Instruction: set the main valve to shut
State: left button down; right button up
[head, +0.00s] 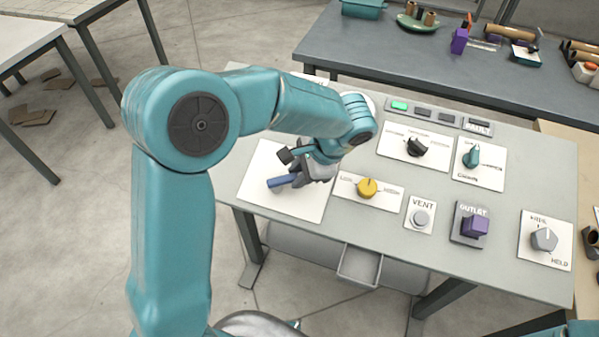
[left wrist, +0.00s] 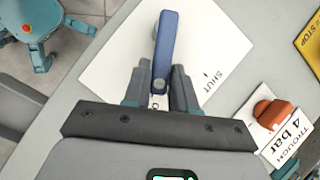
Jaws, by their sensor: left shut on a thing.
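The main valve looks to be the blue lever (head: 282,181) on a white plate (head: 258,192) at the left end of the grey panel table. My left gripper (head: 299,170) is down at this lever and partly covers it in the head view. In the left wrist view the blue lever (left wrist: 166,42) runs up from between the two fingers, which are shut on it. The word SHUT (left wrist: 214,81) and a tick mark are printed on the plate to the right of the lever. The lever points away from that mark. Its pivot is not clear to me. My right gripper is not in view.
A yellow knob (head: 367,188) stands on the plate just right of the lever. Beyond are a black knob (head: 416,147), a teal knob (head: 471,156), a VENT button (head: 421,217), a purple OUTLET knob (head: 474,226) and a grey knob (head: 543,238). An orange knob (left wrist: 273,113) shows in the left wrist view.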

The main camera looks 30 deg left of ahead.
pick_arm(q)
jog(key=shift+w+a+r+n+g+h+p, duration=0.15)
jog(key=shift+w+a+n+h+p, duration=0.15)
jog(key=shift+n, duration=0.3)
jog(key=shift+w+a+r+n+g+h+p, duration=0.15)
jog(key=shift+a+n+h, duration=0.15)
jog(key=shift+n, duration=0.3)
jog(key=a+n+h, duration=0.1)
jog(key=n+p, duration=0.1)
jog(key=n, duration=0.1)
jog(key=shift+w+a+r+g+h, duration=0.15)
jog(key=shift+w+a+g+h, duration=0.15)
jog(key=shift+w+a+h, duration=0.1)
jog(key=a+n+h, duration=0.1)
jog(key=n, duration=0.1)
jog(key=shift+a+r+n, duration=0.1)
jog(key=shift+a+n, duration=0.05)
jog(key=shift+n, duration=0.15)
jog(key=shift+a+n+h, duration=0.8)
jog(key=shift+n+h, duration=0.1)
jog(key=shift+n, duration=0.5)
jog(key=c, duration=1)
grip_release()
jog(key=p+v, duration=0.2)
jog(key=v, duration=1.4)
jog(key=shift+r, duration=0.15)
jog(key=shift+s+a, duration=0.1)
jog(key=shift+a, duration=0.05)
